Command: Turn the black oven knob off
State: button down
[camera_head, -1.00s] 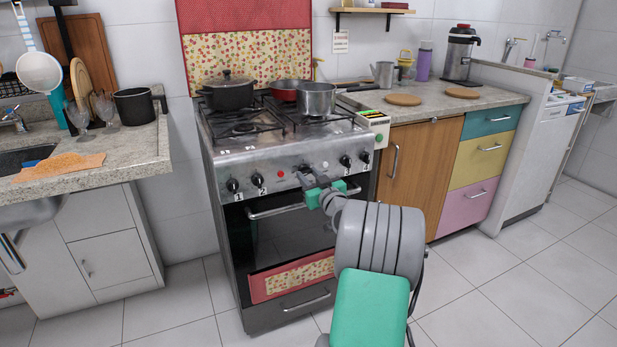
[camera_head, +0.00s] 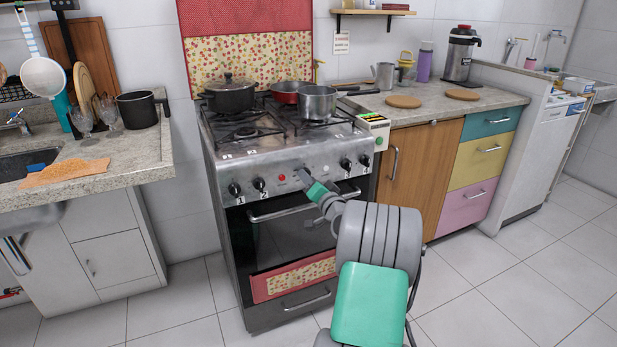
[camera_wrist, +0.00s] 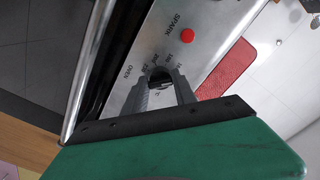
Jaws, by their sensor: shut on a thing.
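The black oven knob (camera_wrist: 160,75) shows in the wrist view, beside the printed word OVEN on the steel control panel (camera_wrist: 190,55). The two grey fingers of my gripper (camera_wrist: 162,87) stand on either side of the knob and are shut on it. In the head view my gripper (camera_head: 303,174) reaches the middle of the stove's front panel and hides the oven knob there. The stove (camera_head: 285,150) stands upright, with its oven door closed.
Numbered black burner knobs (camera_head: 235,189) lie on both sides of the panel. The oven door handle (camera_head: 275,213) runs just below my gripper. Pots, including a grey saucepan (camera_head: 317,102), stand on the burners. The floor in front at right is clear.

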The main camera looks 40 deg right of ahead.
jog(key=m+p, duration=0.1)
jog(key=m, duration=0.2)
jog(key=m+p, duration=0.1)
jog(key=shift+r+m+p, duration=0.25)
jog(key=shift+m+p, duration=0.05)
jog(key=shift+p, duration=0.05)
jog(key=m+p, duration=0.2)
jog(key=m, duration=0.2)
jog(key=shift+p, duration=0.3)
jog(key=shift+f, duration=0.1)
jog(key=c, duration=1)
grip_release()
jog(key=v, duration=0.7)
jog(key=shift+s+a, duration=0.2)
jog(key=shift+s, duration=0.15)
